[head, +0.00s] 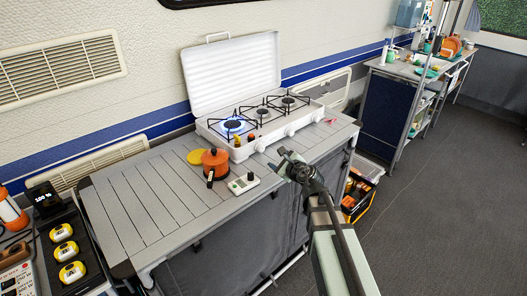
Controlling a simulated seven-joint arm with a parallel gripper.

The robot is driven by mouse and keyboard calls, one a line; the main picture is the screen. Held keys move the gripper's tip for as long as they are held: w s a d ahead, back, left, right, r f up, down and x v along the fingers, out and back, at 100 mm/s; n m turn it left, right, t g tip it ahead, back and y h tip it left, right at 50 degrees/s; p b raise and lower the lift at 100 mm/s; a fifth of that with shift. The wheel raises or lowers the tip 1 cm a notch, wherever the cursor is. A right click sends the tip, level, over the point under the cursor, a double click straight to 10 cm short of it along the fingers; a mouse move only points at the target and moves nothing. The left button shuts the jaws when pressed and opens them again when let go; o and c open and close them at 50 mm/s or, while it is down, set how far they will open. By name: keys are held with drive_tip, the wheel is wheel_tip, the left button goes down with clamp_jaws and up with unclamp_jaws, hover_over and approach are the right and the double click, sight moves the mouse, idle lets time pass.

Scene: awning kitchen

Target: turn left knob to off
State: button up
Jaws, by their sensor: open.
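A white camping stove (262,122) with its lid raised stands at the back of the slatted table. A blue flame burns on its left burner (232,126); the other two burners show no flame. White knobs line the stove's front edge, and the left knob (260,147) is small in view. Its exact turn angle cannot be made out. My gripper (283,158) is open and empty, just in front of the stove near the left and middle knobs. It appears apart from them, though the gap is hard to judge.
An orange pot (215,163) with a dark handle, a yellow disc (196,157) and a white device (243,184) lie on the table (135,205) left of my gripper. A small red item (330,121) lies at right. An orange-black crate (360,195) stands on the floor.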

sight(262, 150)
drive_tip(key=x, duration=1.3)
drive_tip(key=shift+w+a+f, duration=0.1)
drive_tip(key=shift+w, duration=0.1)
drive_tip(key=c, duration=1)
drive_tip(key=shift+c, duration=0.2)
